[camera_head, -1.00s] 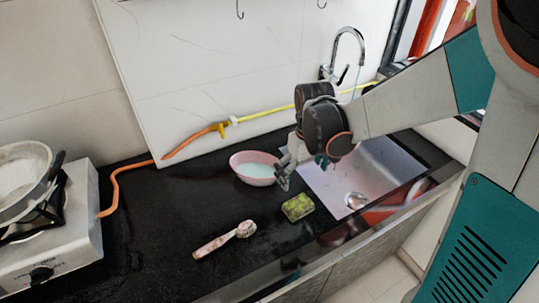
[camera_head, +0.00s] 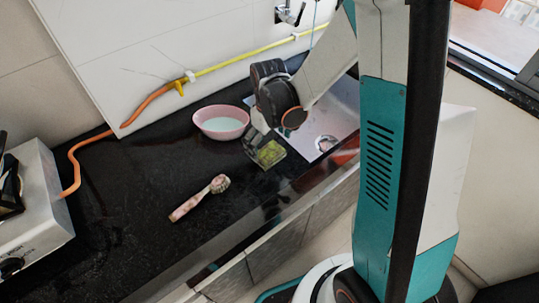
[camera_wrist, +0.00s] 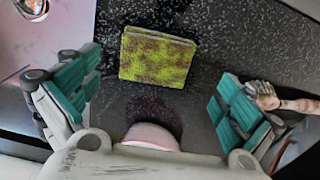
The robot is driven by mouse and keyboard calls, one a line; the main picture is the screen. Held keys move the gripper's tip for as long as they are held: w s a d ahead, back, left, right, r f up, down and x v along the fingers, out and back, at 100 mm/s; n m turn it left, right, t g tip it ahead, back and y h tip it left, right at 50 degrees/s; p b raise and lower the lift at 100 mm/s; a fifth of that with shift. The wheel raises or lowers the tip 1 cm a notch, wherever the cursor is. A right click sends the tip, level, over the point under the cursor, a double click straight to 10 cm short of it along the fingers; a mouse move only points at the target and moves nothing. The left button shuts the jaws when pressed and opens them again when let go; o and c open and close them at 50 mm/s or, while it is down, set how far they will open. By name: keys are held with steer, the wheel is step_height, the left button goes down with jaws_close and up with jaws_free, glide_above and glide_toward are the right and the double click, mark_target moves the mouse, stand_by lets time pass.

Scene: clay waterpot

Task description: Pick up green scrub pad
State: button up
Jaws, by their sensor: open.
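The green scrub pad (camera_head: 270,153) is a yellow-green speckled block lying flat on the black counter beside the sink. In the wrist view the pad (camera_wrist: 156,58) lies ahead of my gripper, near the middle between its fingers. My gripper (camera_wrist: 158,95) is open and empty, with teal finger pads wide apart on either side of the pad. In the head view my gripper (camera_head: 256,143) hangs just above and left of the pad, and part of it is hidden by my arm. I cannot tell whether it touches the pad.
A pink bowl (camera_head: 221,122) stands left of my gripper. A brush (camera_head: 199,197) lies on the counter (camera_head: 130,215) nearer the front. The sink (camera_head: 340,105) is at the right. A stove (camera_head: 30,212) is at the far left, with an orange hose (camera_head: 75,165).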

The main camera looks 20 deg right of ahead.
mark_target(270, 152)
steer(key=f+b, duration=0.1)
steer(key=f, duration=0.1)
steer(key=f+b, duration=0.1)
steer(key=f, duration=0.2)
steer(key=shift+w+d, duration=0.2)
steer(key=shift+s+r, duration=0.1)
steer(key=shift+r, duration=0.05)
steer(key=shift+c, duration=0.6)
steer(key=c, duration=0.9)
